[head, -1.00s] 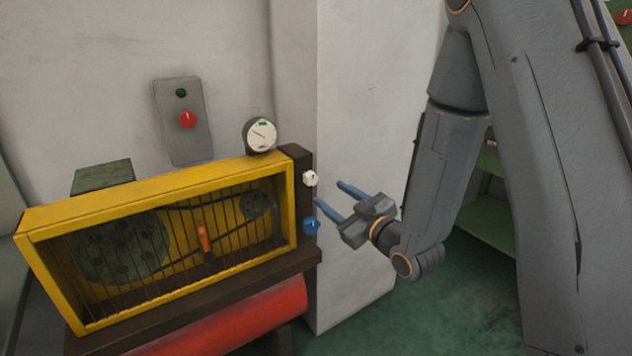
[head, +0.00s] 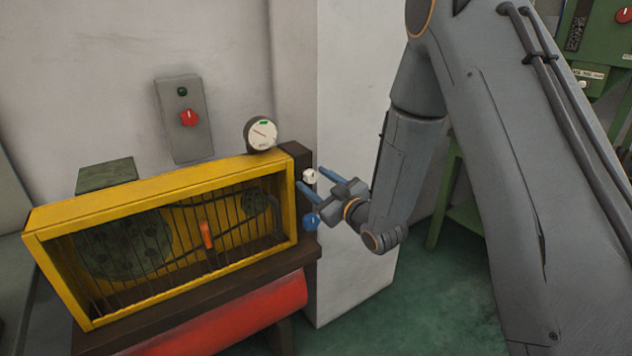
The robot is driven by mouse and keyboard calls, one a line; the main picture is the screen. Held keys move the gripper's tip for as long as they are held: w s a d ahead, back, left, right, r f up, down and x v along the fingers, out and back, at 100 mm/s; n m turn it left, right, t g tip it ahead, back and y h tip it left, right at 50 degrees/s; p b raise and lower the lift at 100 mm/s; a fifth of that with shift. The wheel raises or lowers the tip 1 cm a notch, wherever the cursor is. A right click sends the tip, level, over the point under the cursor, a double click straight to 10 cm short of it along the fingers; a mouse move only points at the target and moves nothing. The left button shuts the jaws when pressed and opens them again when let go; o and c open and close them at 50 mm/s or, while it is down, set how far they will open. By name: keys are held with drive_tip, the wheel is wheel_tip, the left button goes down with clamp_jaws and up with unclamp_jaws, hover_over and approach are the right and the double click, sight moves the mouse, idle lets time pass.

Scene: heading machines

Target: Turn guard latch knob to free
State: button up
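No label shows which is the latch knob. My gripper (head: 311,177) is open, with its two blue fingers pointing left toward the post. In the picture the white knob lies between the fingertips. I cannot tell whether the fingers touch it. The blue knob is below the lower finger.
A round gauge (head: 260,133) stands on top of the guard's right end. A grey wall box (head: 184,120) with a red knob is behind. A red cylinder (head: 225,318) lies under the guard.

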drive_tip(key=c, duration=1)
drive_tip(key=shift+m, duration=0.3)
drive_tip(key=m, duration=0.3)
drive_tip(key=shift+s+m+b, duration=0.1)
drive_tip(key=shift+m+b, duration=0.2)
drive_tip(key=shift+b, duration=0.05)
drive_tip(key=m, duration=0.4)
drive_tip(key=shift+a, duration=0.1)
drive_tip(key=m, duration=0.5)
drive_tip(key=shift+s, duration=0.1)
drive_tip(key=m, duration=0.4)
drive_tip(key=shift+a+r+m, duration=0.1)
drive_tip(key=shift+m, duration=0.2)
